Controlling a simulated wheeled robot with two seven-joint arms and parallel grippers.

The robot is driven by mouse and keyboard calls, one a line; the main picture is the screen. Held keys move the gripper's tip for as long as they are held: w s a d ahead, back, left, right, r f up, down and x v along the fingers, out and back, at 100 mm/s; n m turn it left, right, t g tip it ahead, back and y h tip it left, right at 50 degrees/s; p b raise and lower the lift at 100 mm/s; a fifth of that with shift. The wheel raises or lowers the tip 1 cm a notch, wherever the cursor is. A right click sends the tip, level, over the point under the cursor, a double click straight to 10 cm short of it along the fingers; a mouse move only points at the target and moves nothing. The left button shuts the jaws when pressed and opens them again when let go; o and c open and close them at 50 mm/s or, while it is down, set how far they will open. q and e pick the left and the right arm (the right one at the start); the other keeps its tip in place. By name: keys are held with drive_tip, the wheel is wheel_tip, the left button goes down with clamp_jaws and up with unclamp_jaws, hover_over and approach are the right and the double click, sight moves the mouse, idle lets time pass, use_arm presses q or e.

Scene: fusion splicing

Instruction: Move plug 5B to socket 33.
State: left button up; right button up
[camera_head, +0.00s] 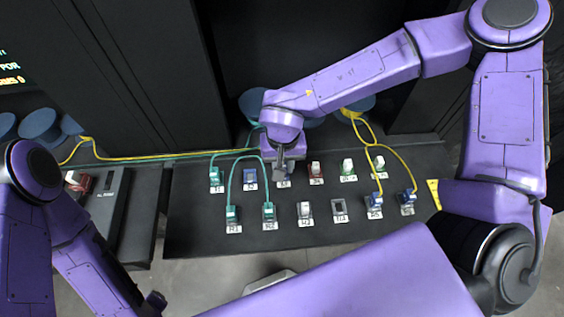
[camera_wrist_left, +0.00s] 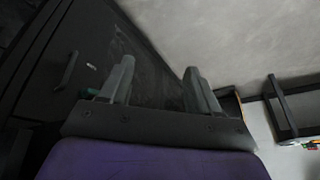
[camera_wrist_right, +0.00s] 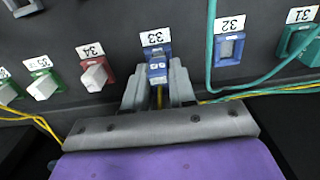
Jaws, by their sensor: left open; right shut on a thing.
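My right gripper (camera_head: 284,168) is over the upper row of the black panel in the head view. In the right wrist view its fingers (camera_wrist_right: 157,72) are shut on a blue plug (camera_wrist_right: 157,70) with a yellow cable running back between them. The plug is lined up with and against blue socket 33 (camera_wrist_right: 155,51), under the label 33. I cannot tell how deep it sits, nor read a 5B mark on it. My left gripper (camera_head: 150,304) is low at the left, away from the panel; its fingers (camera_wrist_left: 158,80) are open and empty in the left wrist view.
Blue socket 32 (camera_wrist_right: 229,48) is empty; a teal cable passes beside it. Teal socket 31 (camera_wrist_right: 298,42) and red socket 34 (camera_wrist_right: 95,75) flank these. In the head view, teal plugs (camera_head: 232,216) and blue plugs (camera_head: 376,201) with yellow cables sit in the lower row.

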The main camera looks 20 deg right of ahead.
drive_tip(key=shift+f, duration=0.55)
idle(0.4)
drive_tip(key=o, duration=1)
wheel_tip(320, 180, up, 12)
drive_tip(key=shift+r, duration=0.1)
